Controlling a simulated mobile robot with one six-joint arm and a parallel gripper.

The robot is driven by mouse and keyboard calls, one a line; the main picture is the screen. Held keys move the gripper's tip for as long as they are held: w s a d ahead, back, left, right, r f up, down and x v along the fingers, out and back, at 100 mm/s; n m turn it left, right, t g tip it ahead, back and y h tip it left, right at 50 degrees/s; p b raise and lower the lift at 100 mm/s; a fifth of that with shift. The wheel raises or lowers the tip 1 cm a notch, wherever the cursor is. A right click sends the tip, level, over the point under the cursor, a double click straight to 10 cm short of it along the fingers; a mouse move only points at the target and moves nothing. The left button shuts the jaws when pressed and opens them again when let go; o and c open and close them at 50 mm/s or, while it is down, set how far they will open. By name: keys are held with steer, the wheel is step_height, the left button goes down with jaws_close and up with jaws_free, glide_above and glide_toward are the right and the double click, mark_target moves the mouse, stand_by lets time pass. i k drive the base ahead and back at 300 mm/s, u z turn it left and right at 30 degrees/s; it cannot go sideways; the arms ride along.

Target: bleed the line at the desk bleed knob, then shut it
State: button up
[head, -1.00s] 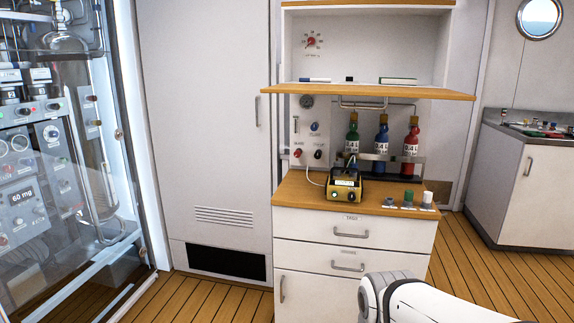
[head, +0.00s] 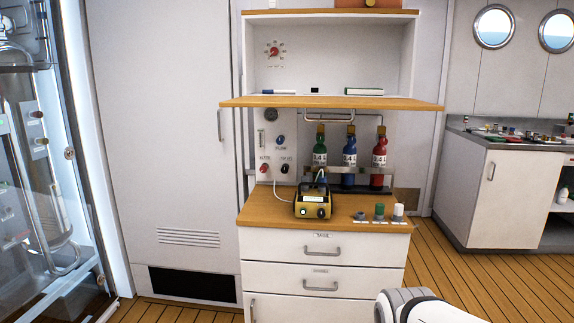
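The desk (head: 340,222) has a white upright panel (head: 268,125) at its back left. The panel carries a blue knob (head: 280,140), with a red knob (head: 263,168) and a black knob (head: 285,168) side by side below it. A dark round gauge (head: 270,114) sits above them. The knob labels are too small to read surely, so I cannot tell which is the bleed knob or how far any is turned. My gripper is not in view. Only a white rounded part of my arm shows at the bottom right, well apart from the panel.
A yellow box device (head: 312,202) stands on the desk below the panel. Green, blue and red bottles (head: 349,153) stand right of the panel. A wooden shelf edge (head: 330,102) juts out above. Small capped items (head: 379,211) line the desk's right side. The wooden floor (head: 460,270) at right is clear.

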mark_target(263, 169)
steer(key=u, duration=0.1)
steer(key=i, duration=1.4)
steer(key=u, duration=0.85)
